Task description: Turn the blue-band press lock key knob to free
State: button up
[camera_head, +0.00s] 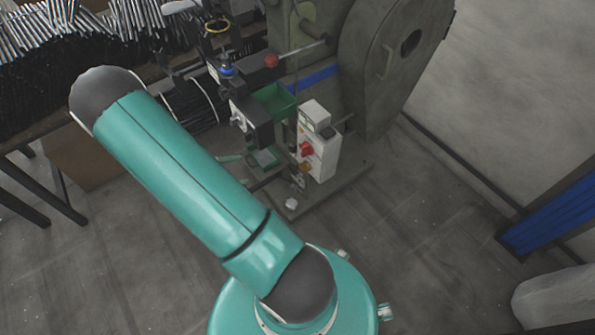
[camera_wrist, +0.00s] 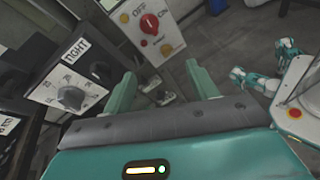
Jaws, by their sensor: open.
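The blue-band press (camera_head: 375,60) is a large olive machine with a blue band (camera_head: 315,77) in the head view. In the wrist view, a dark box at left carries a pale plate (camera_wrist: 62,82) labelled TIGHT with a grey knob (camera_wrist: 72,97), which looks like the lock key knob. The same knob seems to show on the dark box in the head view (camera_head: 239,121). My gripper (camera_wrist: 161,69) is open and empty, its two teal fingers to the right of the knob and apart from it. The knob's exact setting is hard to read.
A white control box (camera_head: 319,150) stands right of the dark box; its red OFF/ON switch (camera_wrist: 149,24) lies beyond my fingers. A green tray (camera_head: 275,101) and a red ball handle (camera_head: 271,61) are near. Rods lie on a rack (camera_head: 60,40) at upper left.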

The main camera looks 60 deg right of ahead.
aim_at(301, 169)
jog(key=s+d+f+n+h, duration=0.2)
jog(key=s+f+n, duration=0.1)
jog(key=f, duration=0.4)
jog(key=s+d+f+n+h, duration=0.2)
jog(key=s+f+n+h, duration=0.1)
jog(key=f, duration=0.5)
jog(key=shift+t, duration=0.4)
jog(key=x, duration=1.4)
jog(key=shift+s+r, duration=0.1)
jog(key=shift+s, duration=0.05)
jog(key=c, duration=1)
